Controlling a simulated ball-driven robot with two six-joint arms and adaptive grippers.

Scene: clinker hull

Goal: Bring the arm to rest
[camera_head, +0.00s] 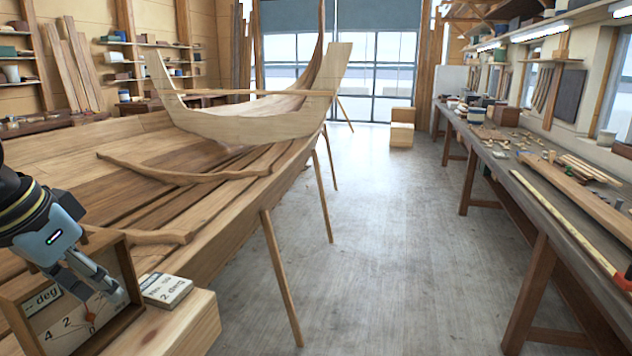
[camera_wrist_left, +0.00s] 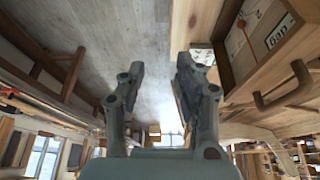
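My left gripper (camera_head: 103,288) comes in from the left edge in the head view, in front of a wooden box with a dial face. In the left wrist view its two fingers (camera_wrist_left: 160,75) stand apart with nothing between them. The dial box (camera_head: 131,278) shows numbers, a red needle and a label; it also shows at the upper right of the left wrist view (camera_wrist_left: 243,70). I cannot tell whether a finger touches it. My right gripper is not in view.
A small labelled block (camera_head: 166,290) lies beside the box on a pale wooden beam (camera_head: 185,330). The planked hull (camera_head: 215,215) fills the left, propped by slanted legs (camera_head: 280,275). A long workbench (camera_head: 520,190) with tools lines the right. Grey floor (camera_head: 390,240) between is clear.

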